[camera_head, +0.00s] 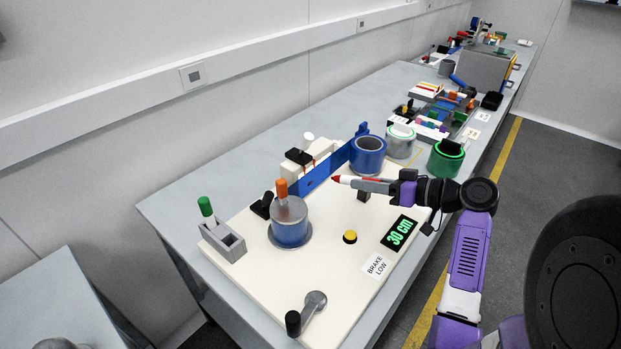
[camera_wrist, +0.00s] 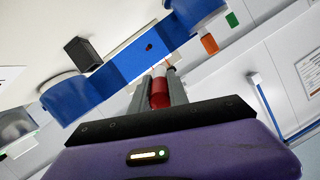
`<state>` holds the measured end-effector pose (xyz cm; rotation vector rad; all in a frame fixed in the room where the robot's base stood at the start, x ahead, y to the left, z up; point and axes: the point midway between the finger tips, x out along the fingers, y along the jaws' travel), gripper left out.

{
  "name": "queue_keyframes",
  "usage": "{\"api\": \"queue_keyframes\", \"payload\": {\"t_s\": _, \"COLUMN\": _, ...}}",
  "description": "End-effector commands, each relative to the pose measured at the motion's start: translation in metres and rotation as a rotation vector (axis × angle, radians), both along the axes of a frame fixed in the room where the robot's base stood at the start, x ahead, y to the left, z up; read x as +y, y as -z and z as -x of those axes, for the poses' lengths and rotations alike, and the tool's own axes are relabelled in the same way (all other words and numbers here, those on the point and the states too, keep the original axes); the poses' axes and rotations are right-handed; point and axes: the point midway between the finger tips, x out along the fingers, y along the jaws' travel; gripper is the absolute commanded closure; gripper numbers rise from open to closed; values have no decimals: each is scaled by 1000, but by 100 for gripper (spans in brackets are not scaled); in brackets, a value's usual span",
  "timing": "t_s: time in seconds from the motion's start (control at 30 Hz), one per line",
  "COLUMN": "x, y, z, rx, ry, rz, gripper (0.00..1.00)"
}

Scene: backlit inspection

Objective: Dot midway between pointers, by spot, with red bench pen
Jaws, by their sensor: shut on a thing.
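My gripper (camera_head: 365,185) is shut on the red pen (camera_head: 338,179), which points left toward the blue strip (camera_head: 318,179). In the wrist view the pen (camera_wrist: 160,92) sits between the two grey fingers of my gripper (camera_wrist: 160,80). The blue strip (camera_wrist: 122,70) runs diagonally ahead of the pen and carries one small dark reddish spot (camera_wrist: 149,47). The pen tip appears apart from the strip. Thin orange pieces by the white block (camera_head: 296,163) behind the strip may be the pointers; they are too small to tell.
The blue strip runs between the spool with a metal top (camera_head: 290,212) and the blue roll (camera_head: 368,155).

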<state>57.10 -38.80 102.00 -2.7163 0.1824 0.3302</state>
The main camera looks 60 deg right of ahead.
Motion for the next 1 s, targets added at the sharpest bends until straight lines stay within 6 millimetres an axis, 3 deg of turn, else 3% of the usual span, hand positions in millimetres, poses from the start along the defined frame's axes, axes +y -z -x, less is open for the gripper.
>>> {"api": "queue_keyframes", "payload": {"t_s": 1.0, "x": 0, "y": -96, "z": 0, "rx": 0, "ry": 0, "rz": 1, "gripper": 100}}
